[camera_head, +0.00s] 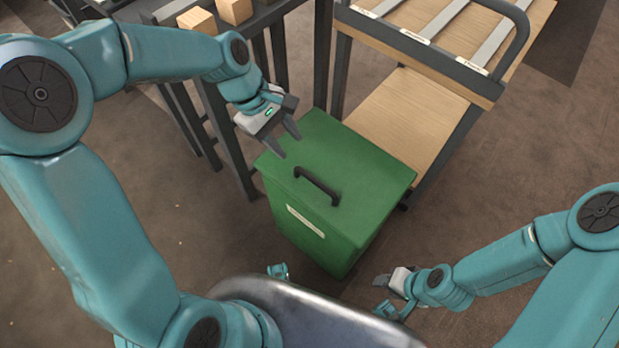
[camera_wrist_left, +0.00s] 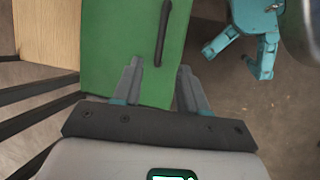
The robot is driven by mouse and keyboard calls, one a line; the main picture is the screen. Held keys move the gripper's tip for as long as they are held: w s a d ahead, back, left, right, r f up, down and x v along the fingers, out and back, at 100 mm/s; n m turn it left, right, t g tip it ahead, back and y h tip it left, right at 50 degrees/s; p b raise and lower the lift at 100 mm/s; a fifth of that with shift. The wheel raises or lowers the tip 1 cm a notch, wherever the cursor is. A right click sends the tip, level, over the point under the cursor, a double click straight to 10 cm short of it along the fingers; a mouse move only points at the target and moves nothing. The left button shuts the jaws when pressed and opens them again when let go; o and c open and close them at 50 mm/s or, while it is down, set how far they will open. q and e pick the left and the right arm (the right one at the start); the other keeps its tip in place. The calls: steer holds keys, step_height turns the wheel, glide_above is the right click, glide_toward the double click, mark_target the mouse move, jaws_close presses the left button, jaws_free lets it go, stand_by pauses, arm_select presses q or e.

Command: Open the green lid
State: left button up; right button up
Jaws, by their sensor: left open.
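The green lid (camera_head: 345,165) lies flat and closed on top of a green bin (camera_head: 309,236) with a white label. A dark bar handle (camera_head: 317,186) stands on the lid. My left gripper (camera_head: 288,143) is open and empty over the lid's far left edge, apart from the handle. In the left wrist view the lid (camera_wrist_left: 120,45) is beyond the open fingers (camera_wrist_left: 159,85), with the handle (camera_wrist_left: 163,32) ahead of them. My right gripper (camera_head: 383,295) is low at the bin's near right; its jaw gap is hard to make out.
A wooden-shelved cart (camera_head: 408,115) with a dark rail stands behind and right of the bin. A dark frame (camera_head: 228,130) with wooden blocks (camera_head: 235,10) on top stands behind left, close to my left arm. Brown floor is free at the right.

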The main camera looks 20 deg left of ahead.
mark_target(313, 180)
arm_select(q)
steer(key=b+x, duration=0.3)
steer(key=x, duration=0.8)
steer(key=shift+s+d+f, duration=0.1)
steer(key=shift+s+f, duration=0.1)
steer(key=shift+f, duration=0.05)
steer(key=shift+d+f+b, duration=0.3)
steer(key=shift+f, duration=0.35)
jaws_close()
